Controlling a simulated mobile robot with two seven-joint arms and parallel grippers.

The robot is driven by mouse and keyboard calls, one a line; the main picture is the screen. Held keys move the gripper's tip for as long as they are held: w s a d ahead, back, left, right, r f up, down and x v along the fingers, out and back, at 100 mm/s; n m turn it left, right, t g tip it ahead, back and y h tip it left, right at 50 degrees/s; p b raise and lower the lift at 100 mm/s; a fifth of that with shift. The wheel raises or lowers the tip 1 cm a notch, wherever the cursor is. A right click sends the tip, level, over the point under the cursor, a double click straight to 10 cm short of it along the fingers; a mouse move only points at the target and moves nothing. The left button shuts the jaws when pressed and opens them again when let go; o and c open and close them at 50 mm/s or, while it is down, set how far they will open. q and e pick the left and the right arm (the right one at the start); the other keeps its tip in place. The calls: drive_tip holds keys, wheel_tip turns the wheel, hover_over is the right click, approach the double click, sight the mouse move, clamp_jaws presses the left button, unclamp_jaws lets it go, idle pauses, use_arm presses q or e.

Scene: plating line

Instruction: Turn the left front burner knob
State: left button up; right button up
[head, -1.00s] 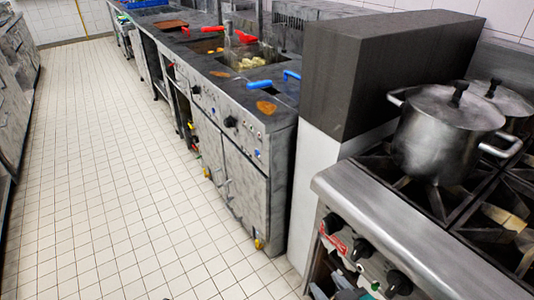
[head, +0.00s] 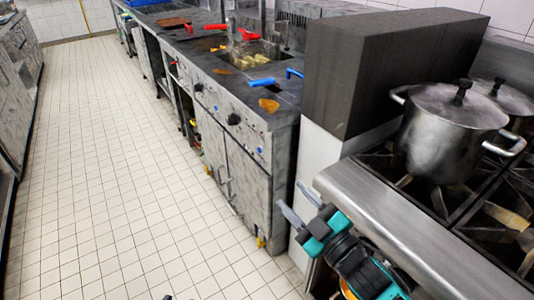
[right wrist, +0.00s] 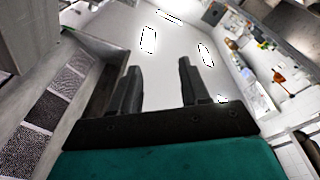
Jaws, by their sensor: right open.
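The stove (head: 400,222) stands at the right in the head view, with a steel front edge and black grates. Its front panel with the knobs is hidden behind my right gripper and arm, so I cannot see the left front knob. My right gripper (head: 292,196), teal and black with grey fingers, is in front of the stove's left front corner, fingers pointing up and left. In the right wrist view its two dark fingers (right wrist: 157,80) stand apart with nothing between them.
A lidded steel pot (head: 445,135) stands on the stove, with a second pot (head: 503,97) behind it. A dark block (head: 375,65) on a white base separates the stove from a long counter (head: 245,110). The tiled floor (head: 120,180) at left is clear.

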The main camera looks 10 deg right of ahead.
drive_tip(key=a+r+n+g+y, duration=0.3)
drive_tip(key=r+n+g+y, duration=0.1)
drive_tip(key=n, duration=0.4)
drive_tip(key=w+a+r+n+g+y, duration=0.1)
drive_tip(key=a+r+n+g+y, duration=0.2)
drive_tip(key=n, duration=0.6)
drive_tip(key=shift+w+r+g+y, duration=0.15)
drive_tip(key=shift+r+g+y, duration=0.85)
drive_tip(key=shift+r+y, duration=0.85)
drive_tip(key=shift+r+h, duration=0.25)
drive_tip(key=shift+r, duration=0.05)
